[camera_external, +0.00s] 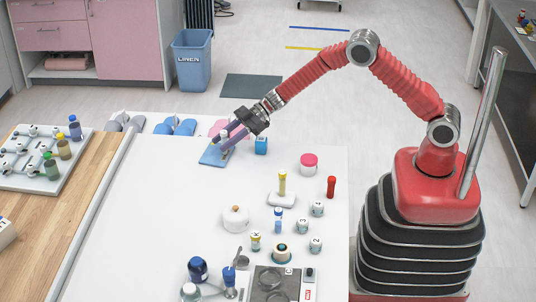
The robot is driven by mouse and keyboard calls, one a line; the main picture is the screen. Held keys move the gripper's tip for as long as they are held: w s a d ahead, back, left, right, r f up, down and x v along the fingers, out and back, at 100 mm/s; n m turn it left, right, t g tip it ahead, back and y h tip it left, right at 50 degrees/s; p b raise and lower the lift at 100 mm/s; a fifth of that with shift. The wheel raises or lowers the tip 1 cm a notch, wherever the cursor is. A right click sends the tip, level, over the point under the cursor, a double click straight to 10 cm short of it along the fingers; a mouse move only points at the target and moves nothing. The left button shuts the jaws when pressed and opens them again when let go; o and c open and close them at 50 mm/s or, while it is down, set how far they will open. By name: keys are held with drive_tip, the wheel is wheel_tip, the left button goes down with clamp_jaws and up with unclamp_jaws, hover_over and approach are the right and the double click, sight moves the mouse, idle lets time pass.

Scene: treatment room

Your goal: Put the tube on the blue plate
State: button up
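The blue plate (211,157) lies flat near the far left edge of the white table, partly covered by my gripper. My gripper (222,141) reaches down to the left over the plate, its two purple-grey fingers slightly apart. A small pale thing shows around the fingertips; I cannot tell whether it is held or which object it is. A yellow-topped tube (282,182) stands upright in a white holder (283,200). A red tube-like item (331,187) stands to its right. A small blue-and-white tube or vial (278,219) stands nearer the camera.
A pink-lidded jar (308,163), white lidded pot (236,218) and several small labelled jars (302,226) occupy the right half. The table's left-middle (160,210) is clear.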

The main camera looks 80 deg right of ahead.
drive_tip(key=v, duration=1.2)
idle(0.6)
wheel_tip(320, 180, up, 12)
drive_tip(key=d+m+t+h, duration=0.2)
drive_tip(key=d+t+h, duration=0.1)
drive_tip(key=h, duration=0.2)
drive_tip(key=s+d+r+m+h, duration=0.2)
drive_tip(key=s+r+m+h, duration=0.25)
drive_tip(key=s+r, duration=0.4)
drive_tip(key=s+a+f+g, duration=0.2)
drive_tip(key=s+a, duration=0.1)
drive_tip(key=s, duration=0.8)
drive_tip(key=s+a+f+m+g, duration=0.1)
drive_tip(key=s+a+f+g, duration=0.1)
drive_tip(key=s, duration=0.9)
drive_tip(key=s+a+f+g, duration=0.2)
drive_tip(key=s+a, duration=0.4)
drive_tip(key=s, duration=0.5)
drive_tip(key=shift+s+m+g+y, duration=0.35)
drive_tip(key=shift+s+g+y, duration=0.1)
drive_tip(key=shift+g, duration=0.35)
